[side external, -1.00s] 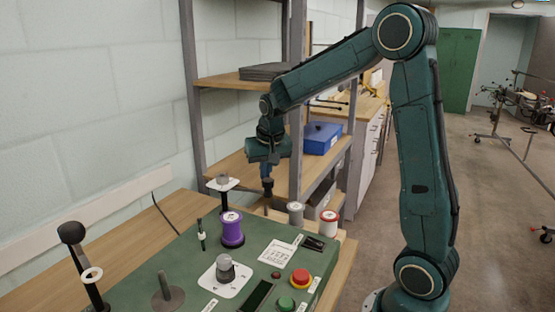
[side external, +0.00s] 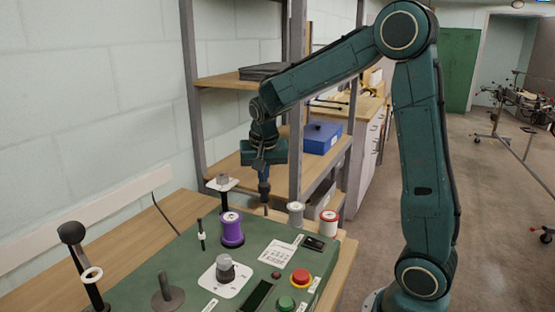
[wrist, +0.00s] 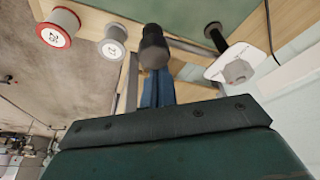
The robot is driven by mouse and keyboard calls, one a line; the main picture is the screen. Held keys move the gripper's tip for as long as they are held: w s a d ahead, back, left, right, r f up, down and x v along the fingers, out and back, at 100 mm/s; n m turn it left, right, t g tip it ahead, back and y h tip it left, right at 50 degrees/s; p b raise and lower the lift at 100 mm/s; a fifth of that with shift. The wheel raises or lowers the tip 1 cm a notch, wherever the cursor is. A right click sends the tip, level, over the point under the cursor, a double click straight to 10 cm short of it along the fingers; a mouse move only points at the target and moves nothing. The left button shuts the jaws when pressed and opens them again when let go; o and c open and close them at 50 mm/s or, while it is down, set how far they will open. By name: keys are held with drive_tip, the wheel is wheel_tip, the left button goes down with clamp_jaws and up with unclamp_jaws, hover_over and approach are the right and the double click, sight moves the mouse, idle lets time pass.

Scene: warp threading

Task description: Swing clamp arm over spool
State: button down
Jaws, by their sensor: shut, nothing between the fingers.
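The purple spool (side external: 232,230) stands upright on the green panel. My gripper (side external: 263,178) points down behind and right of the spool, apart from it, with its blue fingers together; they also show in the wrist view (wrist: 157,92). A dark round-ended piece (side external: 264,188) is at the fingertips; it also shows in the wrist view (wrist: 154,48). I cannot tell whether it is a clamp handle or part of the fingers. A white plate with a grey knob (side external: 222,183) sits on a dark post left of my gripper; I cannot tell if it belongs to the clamp.
A grey-white spool (side external: 296,214) and a red-rimmed spool (side external: 328,224) stand at the panel's right. A black-knobbed lever (side external: 72,234) rises at the left. A dial (side external: 226,270), red button (side external: 301,277) and green button (side external: 286,303) are in front. A shelf (side external: 240,162) stands behind.

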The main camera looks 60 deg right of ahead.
drive_tip(key=shift+w+a+m+g+h, duration=0.1)
drive_tip(key=shift+w+a+m+g, duration=0.3)
drive_tip(key=shift+a+m, duration=1.05)
drive_tip(key=shift+w+a+m+g+h, duration=0.1)
drive_tip(key=shift+w+a+m+g, duration=0.3)
drive_tip(key=shift+a+m, duration=1.05)
drive_tip(key=shift+w+a+m+g+h, duration=0.1)
drive_tip(key=shift+w+a+m+g, duration=0.3)
drive_tip(key=shift+a+m, duration=1.05)
drive_tip(key=shift+s+a+n, duration=0.15)
drive_tip(key=shift+a+n, duration=0.2)
drive_tip(key=shift+a, duration=0.05)
drive_tip(key=d, duration=0.4)
drive_tip(key=v, duration=1)
drive_tip(key=shift+s, duration=0.2)
